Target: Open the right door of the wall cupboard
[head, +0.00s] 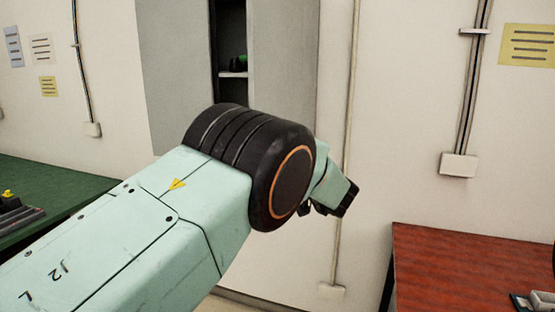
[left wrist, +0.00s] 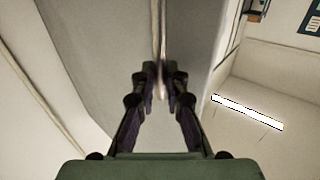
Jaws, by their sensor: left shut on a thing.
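The grey wall cupboard (head: 172,60) hangs on the back wall in the head view, its lower part hidden by my left arm. Its right door (head: 285,60) stands ajar, with a dark gap along its left side. In the left wrist view, the fingers of my left gripper (left wrist: 160,80) are close together on a narrow upright part at the grey panel (left wrist: 95,45); I cannot tell whether it is the handle or the door's edge. My right gripper is not in view.
Through the gap, a green object (head: 239,62) sits on a white shelf (head: 234,74). A green-topped table (head: 60,180) is at the left, a red-brown table (head: 460,265) at the right. Conduits with boxes (head: 458,164) run down the wall.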

